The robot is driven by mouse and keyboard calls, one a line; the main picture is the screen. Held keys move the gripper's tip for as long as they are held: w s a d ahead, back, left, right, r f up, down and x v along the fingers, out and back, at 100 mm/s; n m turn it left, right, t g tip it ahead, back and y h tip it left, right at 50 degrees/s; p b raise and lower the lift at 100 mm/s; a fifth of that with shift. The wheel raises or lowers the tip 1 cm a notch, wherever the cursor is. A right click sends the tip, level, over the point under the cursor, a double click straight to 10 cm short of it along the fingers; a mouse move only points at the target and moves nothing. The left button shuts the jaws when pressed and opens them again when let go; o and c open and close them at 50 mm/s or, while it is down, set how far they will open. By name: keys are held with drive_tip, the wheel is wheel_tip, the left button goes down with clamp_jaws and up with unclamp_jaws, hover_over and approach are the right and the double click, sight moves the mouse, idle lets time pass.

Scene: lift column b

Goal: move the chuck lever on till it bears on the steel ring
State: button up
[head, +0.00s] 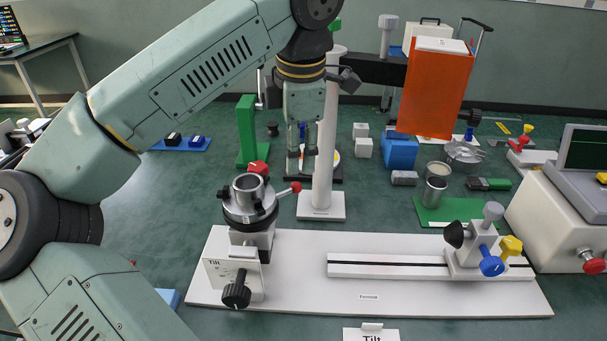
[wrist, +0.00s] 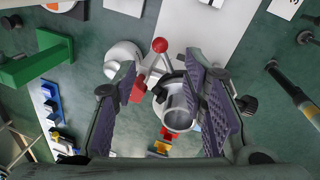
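The chuck (head: 249,213) stands on a grey tilt mount at the left of the white base board. The steel ring (head: 247,187) sits upright in its top and also shows in the wrist view (wrist: 178,106). The chuck lever (head: 295,187), a thin rod with a red ball, sticks out to the right; its ball is at the top centre of the wrist view (wrist: 160,45). A red piece (head: 259,168) is behind the ring. My gripper (head: 302,166) is open and empty, behind and right of the ring in the head view. Its purple-padded fingers (wrist: 160,75) are spread in the wrist view. Where the lever's inner end meets the chuck is unclear.
A white column (head: 327,130) stands close right of my gripper. A green stand (head: 246,130) is behind the chuck. A black knob (head: 236,294) is on the mount's front. A slide rail (head: 390,268) with knobs runs along the board's right.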

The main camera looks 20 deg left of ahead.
sight(297, 184)
drive_tip(key=f, duration=0.2)
drive_tip(key=w+f+p, duration=0.1)
drive_tip(key=f, duration=0.5)
drive_tip(key=shift+w+a+f, duration=0.15)
drive_tip(key=shift+w+a, duration=0.05)
drive_tip(key=shift+a, duration=0.15)
drive_tip(key=shift+c, duration=0.6)
clamp_jaws()
